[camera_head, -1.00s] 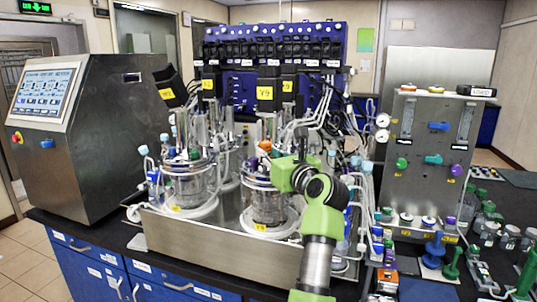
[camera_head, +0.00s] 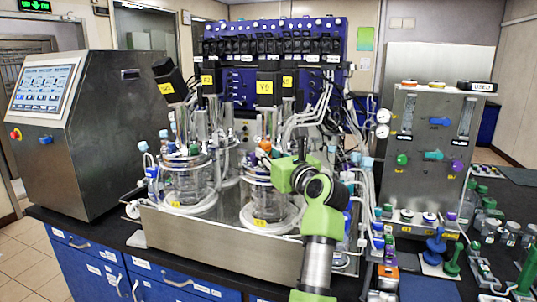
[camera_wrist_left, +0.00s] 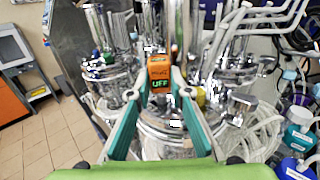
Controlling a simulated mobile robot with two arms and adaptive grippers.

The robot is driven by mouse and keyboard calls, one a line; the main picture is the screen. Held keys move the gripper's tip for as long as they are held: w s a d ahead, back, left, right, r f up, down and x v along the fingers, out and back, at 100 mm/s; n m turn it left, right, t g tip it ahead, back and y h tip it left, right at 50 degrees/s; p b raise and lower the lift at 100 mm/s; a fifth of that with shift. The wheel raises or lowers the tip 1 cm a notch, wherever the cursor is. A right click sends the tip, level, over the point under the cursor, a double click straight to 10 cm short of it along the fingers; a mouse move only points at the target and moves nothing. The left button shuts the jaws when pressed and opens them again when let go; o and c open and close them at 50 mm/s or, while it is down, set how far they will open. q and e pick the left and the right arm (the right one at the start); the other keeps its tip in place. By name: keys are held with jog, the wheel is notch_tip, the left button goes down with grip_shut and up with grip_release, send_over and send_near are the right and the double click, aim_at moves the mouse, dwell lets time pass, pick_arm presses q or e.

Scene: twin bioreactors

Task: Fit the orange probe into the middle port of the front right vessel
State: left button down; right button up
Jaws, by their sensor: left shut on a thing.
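The orange probe (camera_wrist_left: 158,70) stands between my left gripper's fingertips (camera_wrist_left: 158,88) in the left wrist view, with a lit readout on its body. My left gripper is shut on it. In the head view the probe's orange top (camera_head: 265,146) shows above the front right vessel (camera_head: 258,185), just left of my green left wrist. The vessel is glass with a steel lid crowded with fittings. The fingers and probe hide the middle port and the probe's lower end, so I cannot tell whether the tip is in a port. My right gripper is in neither view.
The front left vessel (camera_head: 187,180) stands close by in the same steel tray (camera_head: 215,242). Black motor units (camera_head: 268,86) and many tubes crowd the space above and behind. A grey control cabinet (camera_head: 82,140) stands left, a gauge panel (camera_head: 428,150) right. Small bottles fill the right bench.

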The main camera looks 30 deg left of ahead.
pick_arm(q)
jog(key=shift+f, duration=0.1)
dwell(0.3)
jog(key=shift+f+b, duration=0.55)
jog(key=shift+b, duration=0.05)
jog(key=shift+f, duration=0.2)
dwell(0.4)
jog(key=c, duration=1.8)
grip_release()
jog(key=shift+r, duration=0.1)
notch_tip(320, 180, up, 10)
jog(key=shift+f, duration=0.1)
